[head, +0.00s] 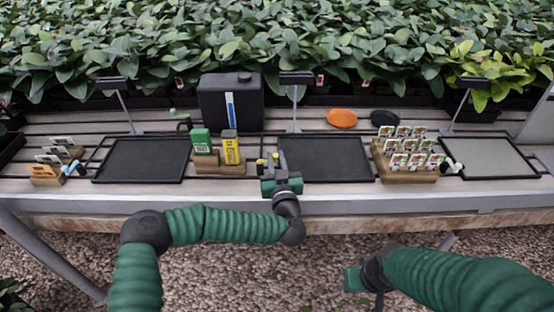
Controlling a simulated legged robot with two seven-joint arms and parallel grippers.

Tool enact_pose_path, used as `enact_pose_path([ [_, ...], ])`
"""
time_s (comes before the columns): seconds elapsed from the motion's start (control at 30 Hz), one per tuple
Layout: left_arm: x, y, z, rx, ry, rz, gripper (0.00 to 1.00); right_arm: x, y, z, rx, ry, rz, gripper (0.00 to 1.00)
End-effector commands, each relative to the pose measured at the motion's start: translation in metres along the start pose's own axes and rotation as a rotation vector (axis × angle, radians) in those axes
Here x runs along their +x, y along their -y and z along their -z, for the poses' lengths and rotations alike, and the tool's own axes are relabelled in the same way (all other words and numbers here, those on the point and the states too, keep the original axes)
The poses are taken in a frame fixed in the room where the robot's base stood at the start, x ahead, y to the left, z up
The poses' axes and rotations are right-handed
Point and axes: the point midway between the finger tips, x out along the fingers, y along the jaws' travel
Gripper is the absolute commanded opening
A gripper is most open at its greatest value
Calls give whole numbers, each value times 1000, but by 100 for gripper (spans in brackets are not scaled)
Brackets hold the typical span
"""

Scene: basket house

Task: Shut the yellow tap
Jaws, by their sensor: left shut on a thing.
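The yellow tap (262,164) sits at the front edge of the bench, just left of the middle black tray (325,158). My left gripper (277,176) is at the tap from the front and shut on it. The gripper hides most of the tap, so the angle of its handle is unclear. My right gripper (357,280) hangs low in front of the bench, over the gravel, away from the tap. Its jaws are too unclear to tell whether they are open.
A blue tap (75,168) and a white tap (453,168) sit beside the left and right trays. Green and yellow boxes (231,147) on a wooden block stand close left of my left gripper. A black canister (230,100) stands behind. Seed packets (408,147) stand right.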

Motion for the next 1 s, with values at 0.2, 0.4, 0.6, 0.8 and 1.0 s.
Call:
enact_pose_path([
  [0.2, 2, 4, -1, 2, 0, 11, 31, 0, 0, 0, 0, 0, 0, 38],
  [0.4, 1, 2, 0, 2, 0, 7, 40, 0, 0, 0, 0, 0, 0, 38],
  [0.6, -2, 0, 0, 2, 0, 3, 40, -1, 0, 0, 0, 0, 0, 38],
  [0.8, -37, -1, 3, 3, 0, -2, 40, -11, 0, 3, 0, 0, 0, 38],
  [1.0, -98, -1, 2, 3, 1, -2, 40, -23, 0, 5, 0, 0, 0, 38],
])
